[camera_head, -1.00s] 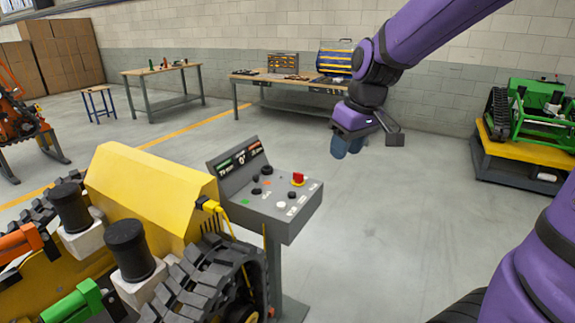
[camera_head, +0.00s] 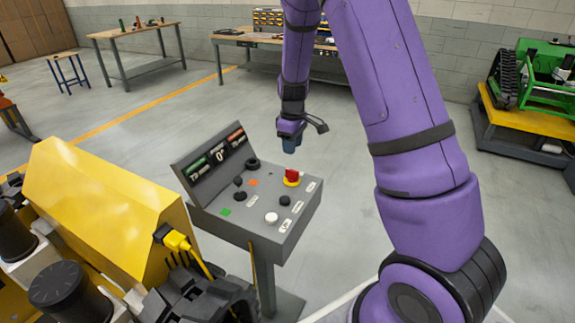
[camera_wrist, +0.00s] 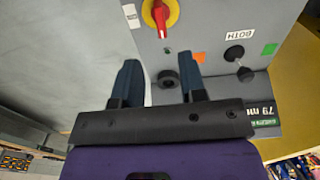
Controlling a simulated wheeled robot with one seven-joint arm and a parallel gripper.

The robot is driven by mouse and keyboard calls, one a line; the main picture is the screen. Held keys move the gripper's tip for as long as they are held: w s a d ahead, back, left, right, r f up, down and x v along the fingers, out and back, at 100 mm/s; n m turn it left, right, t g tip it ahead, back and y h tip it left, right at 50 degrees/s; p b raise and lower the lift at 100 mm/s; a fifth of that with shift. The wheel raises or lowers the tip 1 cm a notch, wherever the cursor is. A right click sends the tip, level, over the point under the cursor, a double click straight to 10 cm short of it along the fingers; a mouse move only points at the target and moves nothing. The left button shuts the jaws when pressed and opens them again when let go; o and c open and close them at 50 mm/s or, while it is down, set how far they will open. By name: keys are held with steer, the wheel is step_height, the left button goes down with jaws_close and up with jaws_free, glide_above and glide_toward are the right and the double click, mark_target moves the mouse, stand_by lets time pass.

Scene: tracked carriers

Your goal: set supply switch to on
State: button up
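A grey control console (camera_head: 235,228) stands at centre in the head view. On its right side is a red handle on a yellow disc (camera_head: 291,178), probably the supply switch; I cannot read its label. In the wrist view the red handle (camera_wrist: 161,18) lies at the top, its end pointing towards my gripper. My gripper (camera_head: 289,147) points down by the console's far right edge, apart from the red handle. Its two blue fingers (camera_wrist: 160,80) are open and empty. A black round knob (camera_wrist: 168,78) appears between them in the picture; contact is not visible.
A tilted display panel (camera_head: 215,158) rises along the console's back. Black knobs, a white button (camera_head: 271,217) and coloured squares share its top. A yellow tracked machine (camera_head: 100,205) with a yellow plug and cable stands close left.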

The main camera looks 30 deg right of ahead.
mark_target(292, 171)
step_height(292, 171, down, 11)
steer(key=shift+r, duration=0.2)
stand_by(0.3)
jaws_close()
